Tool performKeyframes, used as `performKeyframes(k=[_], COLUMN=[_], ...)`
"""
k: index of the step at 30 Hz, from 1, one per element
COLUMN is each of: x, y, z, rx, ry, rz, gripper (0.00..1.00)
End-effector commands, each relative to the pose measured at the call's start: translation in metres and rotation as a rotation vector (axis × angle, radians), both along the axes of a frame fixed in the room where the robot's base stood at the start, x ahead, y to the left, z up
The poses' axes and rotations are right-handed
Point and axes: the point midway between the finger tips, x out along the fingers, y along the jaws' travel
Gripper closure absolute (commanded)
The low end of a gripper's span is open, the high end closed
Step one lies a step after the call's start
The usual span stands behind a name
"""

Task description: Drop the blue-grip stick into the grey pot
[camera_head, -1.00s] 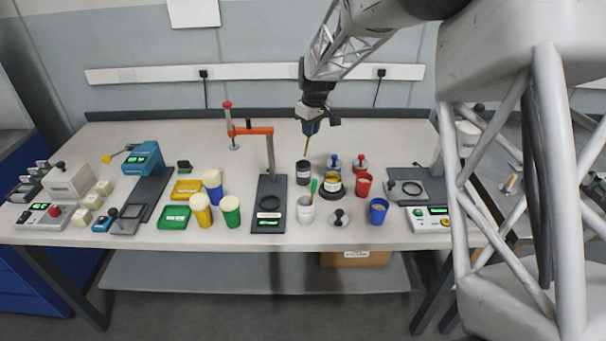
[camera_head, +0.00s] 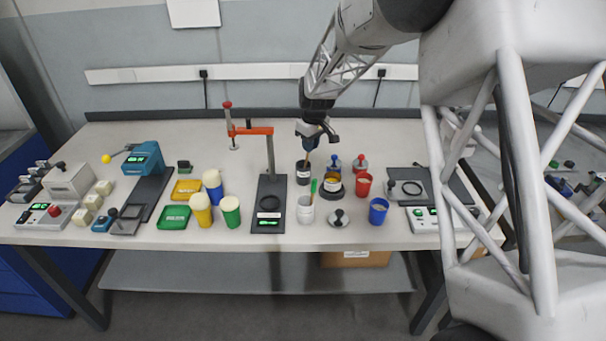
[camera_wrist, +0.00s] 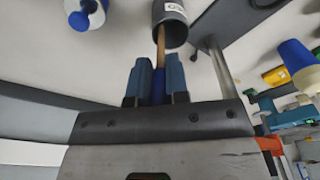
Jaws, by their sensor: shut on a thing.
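My gripper (camera_head: 311,143) is shut on the blue-grip stick and holds it pointing down above the dark grey pot (camera_head: 303,174). In the wrist view, the stick's blue grip (camera_wrist: 158,88) sits between the two blue fingers (camera_wrist: 158,78). Its wooden shaft (camera_wrist: 160,48) reaches to the mouth of the grey pot (camera_wrist: 172,12), which carries a white label. The shaft overlaps the pot's opening there; I cannot tell whether the tip is inside the rim. In the head view the shaft (camera_head: 306,159) shows just above the pot.
A white pot (camera_head: 305,211) with a green stick stands in front of the grey pot. A clamp stand with an orange arm (camera_head: 250,130) rises close on the left.

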Motion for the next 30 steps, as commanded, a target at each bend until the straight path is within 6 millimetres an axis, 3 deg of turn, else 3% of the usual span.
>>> performKeyframes(k=[3, 4, 9, 20, 30], x=[0.000, 0.000, 0.000, 0.000, -0.002], y=[0.000, 0.000, 0.000, 0.000, -0.002], z=[0.000, 0.000, 0.000, 0.002, 0.030], rx=[0.000, 0.000, 0.000, 0.000, 0.001], ry=[0.000, 0.000, 0.000, 0.000, -0.002], rz=[0.000, 0.000, 0.000, 0.000, 0.000], gripper=[1.00, 0.82, 0.56, 0.55, 0.55])
